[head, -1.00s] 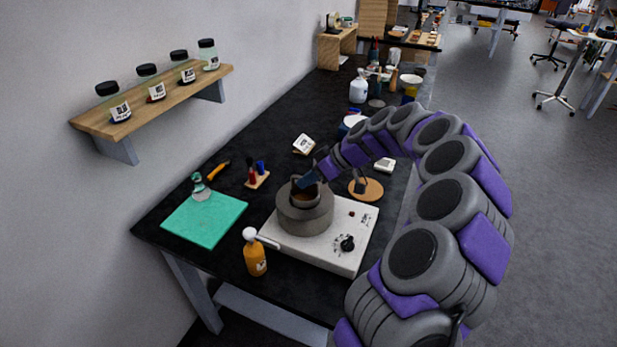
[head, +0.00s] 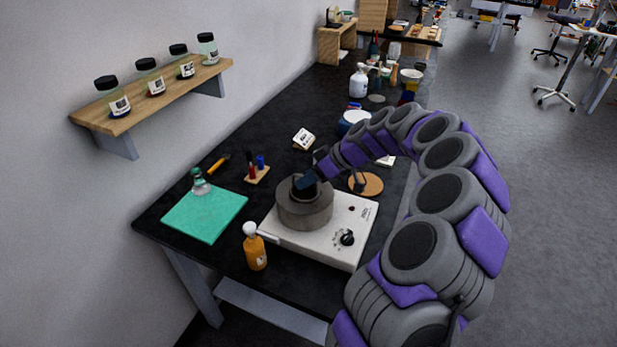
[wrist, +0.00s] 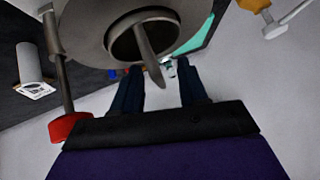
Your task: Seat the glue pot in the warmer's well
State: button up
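The warmer is a white box (head: 345,235) with a dark knob and a round grey drum (head: 305,212) on top, on the black bench. The glue pot (head: 297,190) sits low inside the drum's well; only a dark part of its top shows beside my gripper (head: 306,182). In the wrist view the pot's dark opening (wrist: 128,46) lies within a wide grey ring. A grey handle (wrist: 149,48) reaches from it toward my gripper (wrist: 162,78). The two fingers stand apart, with the handle's end between them and a gap visible. Whether the pot is fully down is hidden.
An orange bottle (head: 255,250) stands at the warmer's front left corner. A green mat (head: 205,215) with a small glass bottle lies left. A round brown board (head: 366,185) and a small label card (head: 304,138) lie behind. A wall shelf (head: 150,100) holds several jars.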

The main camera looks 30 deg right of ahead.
jog(key=p+v, duration=0.3)
jog(key=v, duration=1.4)
jog(key=shift+d+p, duration=0.25)
jog(key=shift+p, duration=0.1)
